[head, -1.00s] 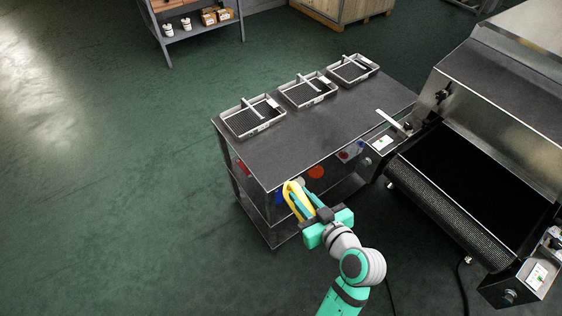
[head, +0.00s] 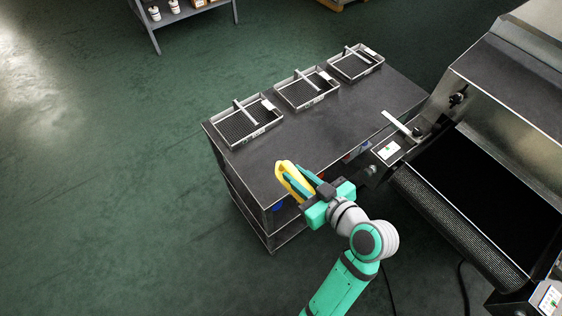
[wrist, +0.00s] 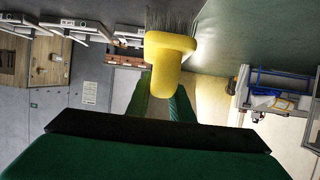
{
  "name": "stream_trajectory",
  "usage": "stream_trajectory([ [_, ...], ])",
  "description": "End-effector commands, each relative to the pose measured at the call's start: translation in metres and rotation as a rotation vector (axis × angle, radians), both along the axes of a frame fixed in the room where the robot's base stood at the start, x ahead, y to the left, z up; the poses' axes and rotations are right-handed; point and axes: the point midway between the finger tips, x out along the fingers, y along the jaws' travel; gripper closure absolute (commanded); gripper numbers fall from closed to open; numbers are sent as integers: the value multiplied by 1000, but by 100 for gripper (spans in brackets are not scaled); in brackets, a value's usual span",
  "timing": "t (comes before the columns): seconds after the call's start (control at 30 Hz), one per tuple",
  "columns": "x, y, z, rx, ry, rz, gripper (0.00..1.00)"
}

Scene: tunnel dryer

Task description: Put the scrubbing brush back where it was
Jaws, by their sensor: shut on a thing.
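The scrubbing brush (head: 287,172) has a yellow body. In the wrist view the brush (wrist: 167,58) shows its grey bristles at the top of the picture. My gripper (head: 302,184) is shut on it, the green fingers on the yellow body. In the head view the brush appears over the near edge of the dark cart top (head: 262,175); its exact height above the top is hard to tell. The wrist view also shows my gripper's fingers (wrist: 163,95), partly hidden behind the brush.
Three metal trays with mesh bottoms, the left (head: 217,126), middle (head: 285,103) and right (head: 346,75), stand along the cart's far edge. The cart top between them and my gripper is clear. The dryer with its dark belt (head: 465,195) stands at the right. A shelf (head: 180,18) stands behind.

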Motion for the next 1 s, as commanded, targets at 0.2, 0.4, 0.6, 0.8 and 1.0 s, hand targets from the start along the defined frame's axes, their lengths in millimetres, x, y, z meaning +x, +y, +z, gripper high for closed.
stream_trajectory([
  [0.2, 45, 20, -20, 1, 0, 15, 100],
  [0.4, 81, 30, -46, 2, 2, 12, 100],
  [0.6, 104, 34, -75, 0, 1, 9, 100],
  [0.8, 113, 36, -86, 1, -1, 6, 100],
  [1.0, 118, 38, -105, 1, 3, 6, 100],
])
